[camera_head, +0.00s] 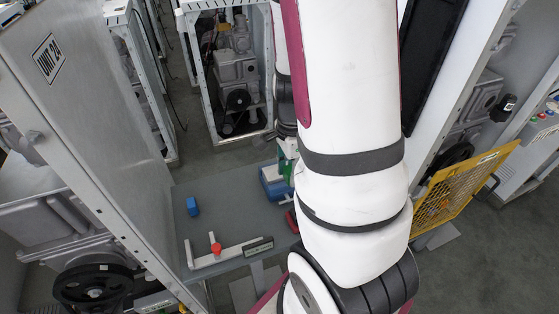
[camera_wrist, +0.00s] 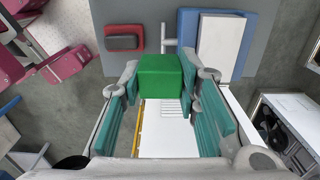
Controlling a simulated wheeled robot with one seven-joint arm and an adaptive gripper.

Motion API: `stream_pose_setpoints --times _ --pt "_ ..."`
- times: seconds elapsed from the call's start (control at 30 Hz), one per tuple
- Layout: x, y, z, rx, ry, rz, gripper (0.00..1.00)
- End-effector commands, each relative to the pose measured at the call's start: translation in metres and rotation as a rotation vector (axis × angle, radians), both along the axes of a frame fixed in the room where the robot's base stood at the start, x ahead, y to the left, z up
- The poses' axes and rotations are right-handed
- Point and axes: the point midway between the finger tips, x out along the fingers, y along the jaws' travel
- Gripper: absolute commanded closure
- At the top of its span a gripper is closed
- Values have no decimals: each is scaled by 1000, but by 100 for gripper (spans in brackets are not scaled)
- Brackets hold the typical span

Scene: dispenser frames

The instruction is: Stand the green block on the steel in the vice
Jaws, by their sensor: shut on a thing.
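In the wrist view the green block (camera_wrist: 160,76) is held between the two teal fingertips of my gripper (camera_wrist: 160,88). The blue vice (camera_wrist: 186,22) lies beyond it, up and to the right in the picture, with pale steel (camera_wrist: 220,48) in it and a grey T-shaped handle (camera_wrist: 170,46) at its left. The block appears beside the steel in this view, not over it; its height above the table cannot be told. In the head view the vice (camera_head: 272,183) shows just left of my arm. Green there is partly hidden by my arm, so block and fingers are hard to separate.
A red-and-dark item (camera_wrist: 124,38) lies left of the vice. A tall grey panel (camera_head: 90,110) borders the left; a yellow mesh guard (camera_head: 460,190) stands right.

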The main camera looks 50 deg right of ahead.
Motion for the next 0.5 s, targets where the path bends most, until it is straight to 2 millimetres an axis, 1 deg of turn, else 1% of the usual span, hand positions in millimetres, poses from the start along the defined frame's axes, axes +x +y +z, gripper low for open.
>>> stream_pose_setpoints --times 0.03,0.2,0.3,0.4,0.5 --pt "7 -7 0 0 1 -2 100" --pt "35 -27 -4 0 1 -1 100" --pt "50 -37 -5 0 1 1 100" --pt "59 -44 -6 0 0 0 100" --pt "62 -46 -8 0 1 0 100"
